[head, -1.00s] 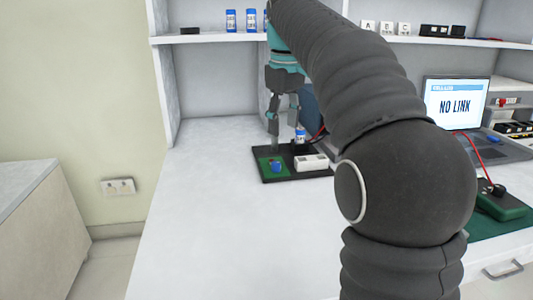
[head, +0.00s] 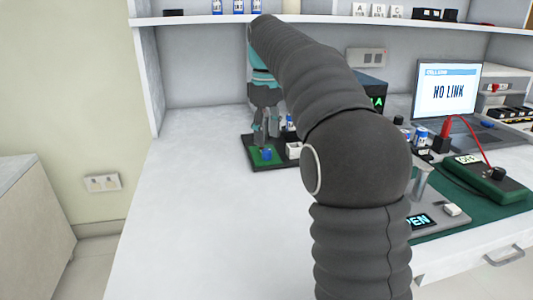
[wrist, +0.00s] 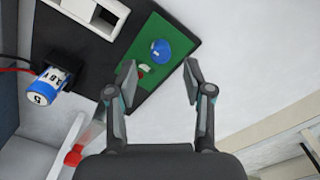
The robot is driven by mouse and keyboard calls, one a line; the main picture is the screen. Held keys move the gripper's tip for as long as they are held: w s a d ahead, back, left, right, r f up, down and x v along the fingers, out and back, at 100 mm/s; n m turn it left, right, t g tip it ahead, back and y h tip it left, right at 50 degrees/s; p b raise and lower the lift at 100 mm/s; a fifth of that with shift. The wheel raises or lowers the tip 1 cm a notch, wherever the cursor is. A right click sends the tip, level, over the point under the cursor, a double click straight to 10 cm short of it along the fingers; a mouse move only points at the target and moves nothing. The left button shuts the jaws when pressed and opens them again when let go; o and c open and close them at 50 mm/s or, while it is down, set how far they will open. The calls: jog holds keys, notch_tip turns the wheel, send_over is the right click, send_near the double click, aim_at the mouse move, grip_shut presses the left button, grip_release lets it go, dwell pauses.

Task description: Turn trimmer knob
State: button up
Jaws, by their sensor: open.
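The blue trimmer knob (head: 265,154) sits on the green board (wrist: 185,25) at one end of the black base plate. In the wrist view the knob (wrist: 161,52) lies just ahead of my fingertips, roughly centred between them. A small red part and a pale part on the board show beside it. My gripper (head: 267,138) points down close above the board. Its two fingers (wrist: 160,76) are spread with nothing between them, and whether they have reached the knob's height is hard to tell.
A blue-and-white battery (wrist: 45,88) with a red wire stands in a holder on the same plate, near a white block (head: 293,149). A blurred red-ended object (wrist: 73,155) shows near my gripper. The laptop (head: 448,94) reads "NO LINK". The bench left of the plate is clear.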

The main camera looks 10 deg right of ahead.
aim_at(267, 150)
jog(key=shift+f+b, duration=0.4)
jog(key=shift+f, duration=1.75)
grip_shut()
jog(key=shift+r, duration=0.1)
